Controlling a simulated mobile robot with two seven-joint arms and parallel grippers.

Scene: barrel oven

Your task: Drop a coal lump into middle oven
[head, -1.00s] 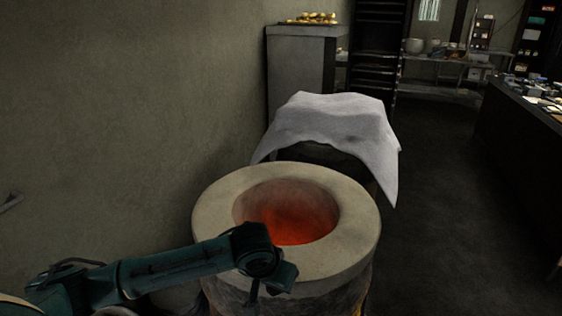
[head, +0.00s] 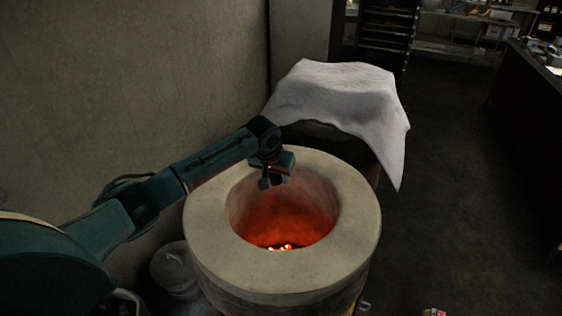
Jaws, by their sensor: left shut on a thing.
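The barrel oven (head: 352,247) stands in the middle of the view, with a thick pale round rim and an open top. Its inside glows red, and bright embers (head: 280,247) show at the bottom. My left gripper (head: 271,183) hangs over the far left part of the opening, pointing down. It is shut on a small dark thing, likely the coal lump, which I can hardly tell apart from the dark fingers. My right gripper is not in view.
A white cloth (head: 340,95) covers another barrel behind the oven. A grey bucket (head: 175,268) stands left of the oven by the wall. A dark rack (head: 386,38) is at the back, and a counter (head: 535,75) is at the right. The floor on the right is mostly clear.

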